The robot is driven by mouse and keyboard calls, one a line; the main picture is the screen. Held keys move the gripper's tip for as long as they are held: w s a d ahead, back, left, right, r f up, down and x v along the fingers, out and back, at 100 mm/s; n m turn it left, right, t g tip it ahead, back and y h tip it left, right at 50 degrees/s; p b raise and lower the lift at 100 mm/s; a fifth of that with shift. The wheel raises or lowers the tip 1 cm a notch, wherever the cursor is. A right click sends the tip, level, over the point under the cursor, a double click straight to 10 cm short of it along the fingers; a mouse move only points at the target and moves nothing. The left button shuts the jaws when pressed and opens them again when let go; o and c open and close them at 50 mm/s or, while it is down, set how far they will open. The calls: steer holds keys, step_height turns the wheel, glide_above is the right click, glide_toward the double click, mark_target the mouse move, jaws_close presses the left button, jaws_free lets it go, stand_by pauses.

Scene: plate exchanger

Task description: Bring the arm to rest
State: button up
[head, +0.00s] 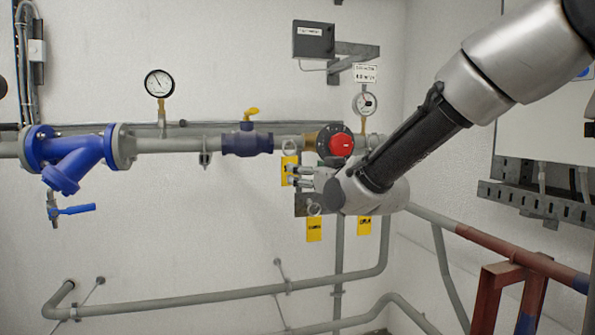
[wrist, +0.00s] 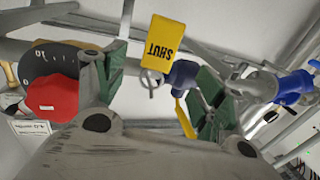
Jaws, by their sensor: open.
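My arm reaches in from the upper right in the head view. My gripper (head: 303,186) points left in front of the pipe, just below the red knob (head: 341,144). In the wrist view my gripper (wrist: 160,92) has its two green-padded fingers spread wide, with nothing held between them. The red knob (wrist: 52,95) shows there beside the left finger. A yellow tag reading SHUT (wrist: 163,45) is seen beyond the gap between the fingers. Whether a finger touches the knob or a tag cannot be told.
A horizontal pipe carries a blue strainer (head: 75,152), a dark blue valve with yellow handle (head: 247,140) and gauges (head: 159,83). Yellow tags (head: 314,229) hang near my gripper. Lower pipes (head: 190,303) and a brown frame (head: 505,285) stand below.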

steer(key=s+d+f+g+h, duration=0.2)
steer(key=s+d+f+g, duration=0.2)
steer(key=s+f, duration=0.3)
steer(key=s+d+f+g+h, duration=0.25)
steer(key=s+f+g, duration=0.25)
steer(key=f, duration=0.4)
steer(key=s+d+r+m+g+h, duration=0.2)
steer(key=s+d+m, duration=0.3)
steer(key=s+d, duration=1.5)
steer(key=shift+d+r+g+h, duration=0.35)
steer(key=shift+d+g+h, duration=0.15)
steer(key=shift+d+h, duration=0.25)
